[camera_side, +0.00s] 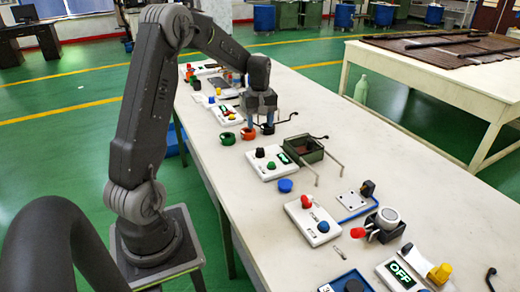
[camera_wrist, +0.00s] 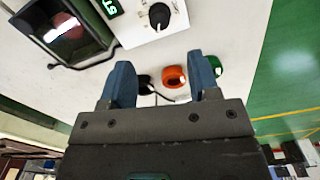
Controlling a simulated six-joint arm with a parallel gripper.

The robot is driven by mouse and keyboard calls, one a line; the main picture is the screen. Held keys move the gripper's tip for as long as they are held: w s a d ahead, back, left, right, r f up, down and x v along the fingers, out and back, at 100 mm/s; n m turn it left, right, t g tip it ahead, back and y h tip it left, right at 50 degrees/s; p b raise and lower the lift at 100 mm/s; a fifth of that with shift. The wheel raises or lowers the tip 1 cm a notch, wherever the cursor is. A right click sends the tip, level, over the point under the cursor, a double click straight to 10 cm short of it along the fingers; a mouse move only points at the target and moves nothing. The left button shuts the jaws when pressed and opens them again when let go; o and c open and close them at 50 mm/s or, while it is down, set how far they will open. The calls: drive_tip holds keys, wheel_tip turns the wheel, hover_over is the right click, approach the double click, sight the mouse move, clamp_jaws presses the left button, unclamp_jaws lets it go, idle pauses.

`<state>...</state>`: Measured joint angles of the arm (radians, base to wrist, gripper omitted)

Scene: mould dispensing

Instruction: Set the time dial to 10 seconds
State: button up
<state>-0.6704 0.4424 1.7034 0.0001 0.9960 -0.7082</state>
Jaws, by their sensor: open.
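A white control box (camera_side: 268,168) stands on the table with a black knob (camera_side: 260,152) and a green-lit display (camera_side: 283,157). In the wrist view the same black knob (camera_wrist: 159,16) has a white pointer mark. The lit display (camera_wrist: 111,7) is cut by the top edge, and its reading is not clear to me. My gripper (camera_side: 260,127) hangs over the table, behind the box in the side view. In the wrist view its blue fingers (camera_wrist: 162,85) are apart with nothing held between them. The knob is beyond the fingertips, not touched.
A dark green open tray (camera_side: 318,156) stands right of the box. An orange ring-shaped part (camera_side: 248,134) and a green one (camera_side: 228,139) lie near my gripper. Other boxes (camera_side: 312,220) with knobs stand along the table. A blue round part (camera_side: 285,185) lies in front.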

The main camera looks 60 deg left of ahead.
sight(260, 149)
wheel_tip(260, 149, down, 11)
drive_tip(key=shift+r, duration=0.15)
drive_tip(key=shift+c, duration=0.4)
drive_tip(key=c, duration=0.8)
drive_tip(key=shift+c, duration=0.2)
